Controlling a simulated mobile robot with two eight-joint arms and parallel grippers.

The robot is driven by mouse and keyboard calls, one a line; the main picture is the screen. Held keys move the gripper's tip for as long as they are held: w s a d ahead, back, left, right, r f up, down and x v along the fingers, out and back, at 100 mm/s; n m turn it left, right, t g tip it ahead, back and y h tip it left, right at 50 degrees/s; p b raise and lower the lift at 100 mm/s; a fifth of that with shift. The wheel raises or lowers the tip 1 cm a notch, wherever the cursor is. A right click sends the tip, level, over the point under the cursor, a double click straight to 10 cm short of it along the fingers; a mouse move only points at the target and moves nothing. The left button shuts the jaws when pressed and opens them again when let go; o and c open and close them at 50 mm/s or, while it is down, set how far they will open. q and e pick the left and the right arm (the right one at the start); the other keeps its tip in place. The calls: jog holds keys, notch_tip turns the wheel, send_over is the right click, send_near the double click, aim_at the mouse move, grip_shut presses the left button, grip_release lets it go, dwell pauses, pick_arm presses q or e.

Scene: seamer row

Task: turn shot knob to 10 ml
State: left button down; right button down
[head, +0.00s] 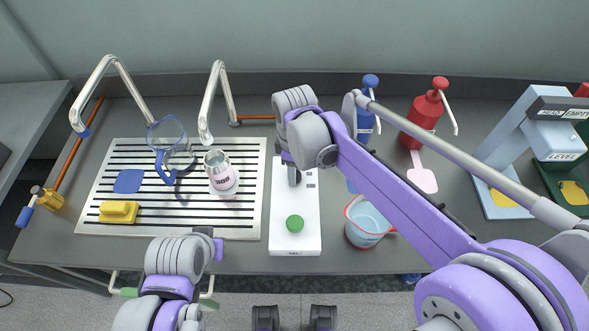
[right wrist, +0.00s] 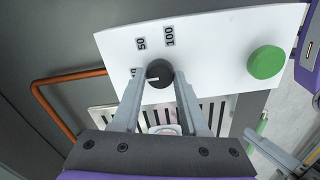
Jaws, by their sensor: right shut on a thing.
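The white dispenser unit (head: 283,232) stands upright-faced to the head view, with a green button (head: 295,223) near its front end; the button also shows in the right wrist view (right wrist: 267,62). The dark shot knob (right wrist: 159,73) has a white pointer line, which points left towards a label partly hidden by a finger. The labels 50 and 100 are readable above the knob. My right gripper (right wrist: 156,95) is shut on the knob, one finger on each side; in the head view its arm hides the knob. My left arm is low at the left; its jaws are not clear.
A clear jug (head: 367,226) stands close on the right. Red (head: 424,115) and blue (head: 369,84) pump bottles stand behind.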

jog(key=shift+c, duration=2.2)
grip_release()
jog(key=shift+r, duration=0.15)
pick_arm(q)
jog(key=shift+w+r+p, duration=0.1)
jog(key=shift+r+p, duration=0.4)
jog(key=shift+r, duration=0.05)
pick_arm(e)
notch_tip(320, 180, up, 11)
jog(key=shift+f, duration=0.2)
